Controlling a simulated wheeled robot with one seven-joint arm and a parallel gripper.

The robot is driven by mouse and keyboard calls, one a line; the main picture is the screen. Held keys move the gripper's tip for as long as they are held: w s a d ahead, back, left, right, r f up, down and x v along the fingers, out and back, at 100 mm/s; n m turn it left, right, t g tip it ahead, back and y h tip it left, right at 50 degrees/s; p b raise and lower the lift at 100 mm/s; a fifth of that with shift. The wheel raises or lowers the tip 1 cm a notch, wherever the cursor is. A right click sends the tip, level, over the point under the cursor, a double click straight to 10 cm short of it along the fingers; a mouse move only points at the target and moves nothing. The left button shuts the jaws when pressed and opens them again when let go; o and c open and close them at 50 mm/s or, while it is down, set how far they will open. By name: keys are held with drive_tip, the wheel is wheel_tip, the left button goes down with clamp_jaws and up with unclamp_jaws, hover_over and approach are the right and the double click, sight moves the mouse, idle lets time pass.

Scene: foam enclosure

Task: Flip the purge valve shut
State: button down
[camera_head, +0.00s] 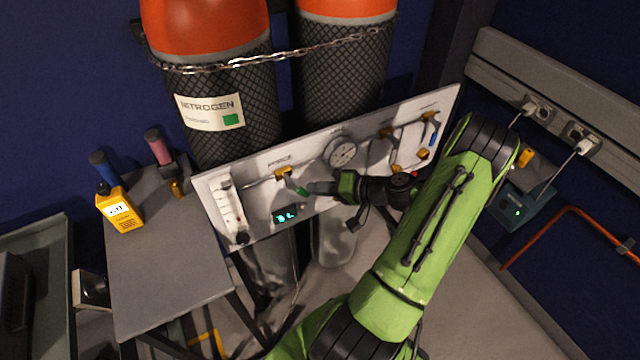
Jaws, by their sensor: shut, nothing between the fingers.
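The white valve panel (262,225) stands in front of two gas cylinders. The purge valve (283,173) is a brass fitting under the "PURGE" label at the panel's left part. Its green lever (300,190) points down and to the right from the brass body, at an angle to the pipe. My gripper (310,188) is shut and empty. Its fingertips are right beside the lever's lower end; I cannot tell whether they touch it. The arm comes in from the right and hides part of the panel's lower right.
A flow meter (228,205) is left of the valve, a round gauge (341,152) right of it, and a lit display (286,215) below. More brass valves (386,131) sit at the right. A grey table (165,270) holds a yellow meter (120,209) and tools.

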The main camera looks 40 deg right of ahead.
drive_tip(key=shift+w+a+f+m+t+y+b, duration=0.25)
drive_tip(key=shift+a+f+m+y+b, duration=0.1)
drive_tip(key=shift+a+f+b, duration=0.3)
drive_tip(key=shift+w+a+f+m+t+y+b, duration=0.1)
drive_tip(key=shift+a+f+m+t+y+b, duration=0.25)
drive_tip(key=shift+f, duration=0.4)
drive_tip(key=shift+a+f, duration=0.1)
drive_tip(key=shift+a, duration=0.1)
